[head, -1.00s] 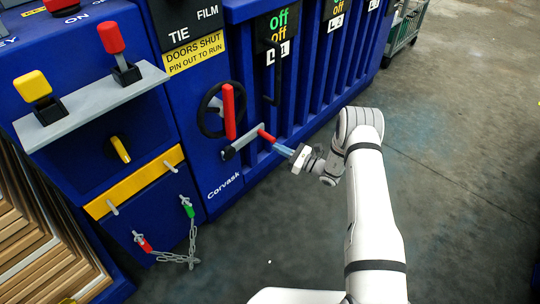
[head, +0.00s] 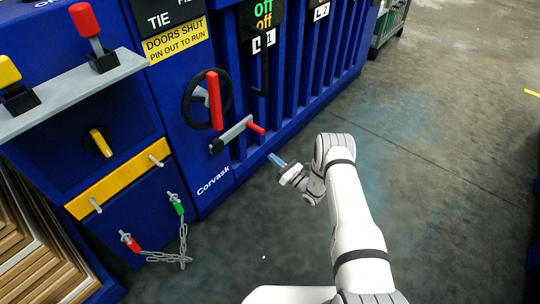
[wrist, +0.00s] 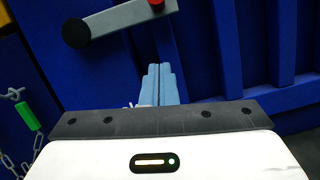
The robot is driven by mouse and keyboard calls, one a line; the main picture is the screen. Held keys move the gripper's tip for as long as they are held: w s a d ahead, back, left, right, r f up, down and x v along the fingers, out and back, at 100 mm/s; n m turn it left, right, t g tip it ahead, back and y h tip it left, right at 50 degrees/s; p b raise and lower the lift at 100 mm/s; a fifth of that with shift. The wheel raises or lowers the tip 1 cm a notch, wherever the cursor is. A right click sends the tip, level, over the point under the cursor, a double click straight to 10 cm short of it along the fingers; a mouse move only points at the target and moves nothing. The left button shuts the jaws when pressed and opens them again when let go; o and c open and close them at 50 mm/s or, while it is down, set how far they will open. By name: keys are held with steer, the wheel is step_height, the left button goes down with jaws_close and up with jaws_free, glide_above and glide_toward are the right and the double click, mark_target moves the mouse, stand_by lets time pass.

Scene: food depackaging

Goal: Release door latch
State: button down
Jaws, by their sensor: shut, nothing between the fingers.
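The door latch is a grey lever (head: 233,133) with a red grip (head: 256,128) at its right end and a dark round pivot (head: 216,146) at its left end. It is on the front of the blue machine, below a black handwheel with a red handle (head: 215,100). My gripper (head: 272,157) is shut and empty, below and right of the red grip and apart from it. In the wrist view its blue fingers (wrist: 159,84) are together, and the grey lever (wrist: 118,20) shows above them, with its red end cut by the top edge.
A yellow bar (head: 119,178) and a chain (head: 182,243) with a green pin (head: 178,206) and a red pin (head: 130,242) are at the left. Ribbed blue doors (head: 300,75) extend to the back right. The floor (head: 430,130) at right is clear.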

steer(key=w+a+r+b, duration=0.2)
steer(key=w+a+r, duration=0.3)
steer(key=shift+w+r, duration=0.25)
steer(key=shift+r, duration=0.15)
steer(key=shift+a, duration=0.1)
